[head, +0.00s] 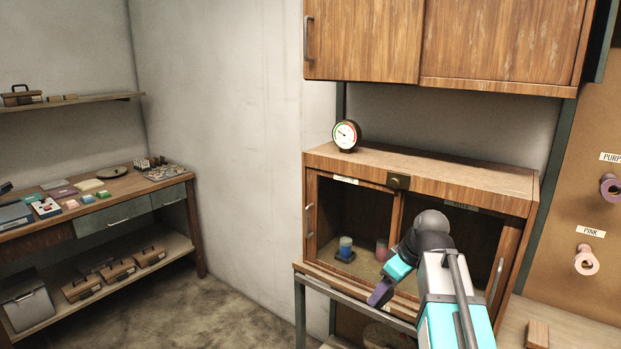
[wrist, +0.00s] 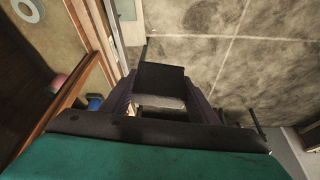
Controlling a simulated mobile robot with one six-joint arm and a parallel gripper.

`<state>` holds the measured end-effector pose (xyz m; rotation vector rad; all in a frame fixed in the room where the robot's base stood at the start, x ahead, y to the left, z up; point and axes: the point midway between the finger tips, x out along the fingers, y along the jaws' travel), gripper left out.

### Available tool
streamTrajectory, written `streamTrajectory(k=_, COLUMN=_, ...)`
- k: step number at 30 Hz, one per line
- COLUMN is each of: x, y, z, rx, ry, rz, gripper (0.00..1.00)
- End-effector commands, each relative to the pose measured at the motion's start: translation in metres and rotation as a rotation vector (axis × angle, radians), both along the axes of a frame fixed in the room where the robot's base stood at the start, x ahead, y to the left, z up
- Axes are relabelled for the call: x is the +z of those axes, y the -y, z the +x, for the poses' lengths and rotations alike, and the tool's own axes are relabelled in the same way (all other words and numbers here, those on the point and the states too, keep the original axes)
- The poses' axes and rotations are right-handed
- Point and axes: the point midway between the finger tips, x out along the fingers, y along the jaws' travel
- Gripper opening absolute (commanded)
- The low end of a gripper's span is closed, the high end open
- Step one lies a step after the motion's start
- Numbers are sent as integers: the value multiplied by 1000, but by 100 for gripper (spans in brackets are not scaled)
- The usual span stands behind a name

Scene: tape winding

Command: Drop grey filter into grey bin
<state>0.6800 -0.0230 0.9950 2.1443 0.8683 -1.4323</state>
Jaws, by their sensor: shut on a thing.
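My gripper (head: 381,292) shows in the head view in front of the open-fronted wooden cabinet, its purple fingers pointing down and left. In the wrist view the two purple fingers (wrist: 161,100) are shut on a dark, square-edged piece with a grey lower face, which looks like the grey filter (wrist: 160,102). The filter is hidden or too small to make out in the head view. A grey box-like bin (head: 28,303) stands at the far left on the low shelf; I cannot tell whether it is the task's grey bin.
A round gauge (head: 346,135) stands on top. A workbench (head: 120,190) with small items is at the left. Tape rolls (head: 586,262) hang at the right. Floor between is clear.

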Motion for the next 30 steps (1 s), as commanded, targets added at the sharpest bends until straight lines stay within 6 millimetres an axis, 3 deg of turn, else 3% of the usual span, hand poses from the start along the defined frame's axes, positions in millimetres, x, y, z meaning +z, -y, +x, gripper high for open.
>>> streamTrajectory(k=3, x=2, y=-26, z=4, rx=-58, ry=1, rz=0, gripper=29)
streamTrajectory(k=8, x=8, y=-41, z=10, rx=-181, ry=1, rz=0, gripper=29)
streamTrajectory(k=21, x=15, y=-24, z=22, rx=-598, ry=0, rz=0, gripper=29)
streamTrajectory(k=30, x=16, y=-21, z=24, rx=-758, ry=0, rz=0, gripper=29)
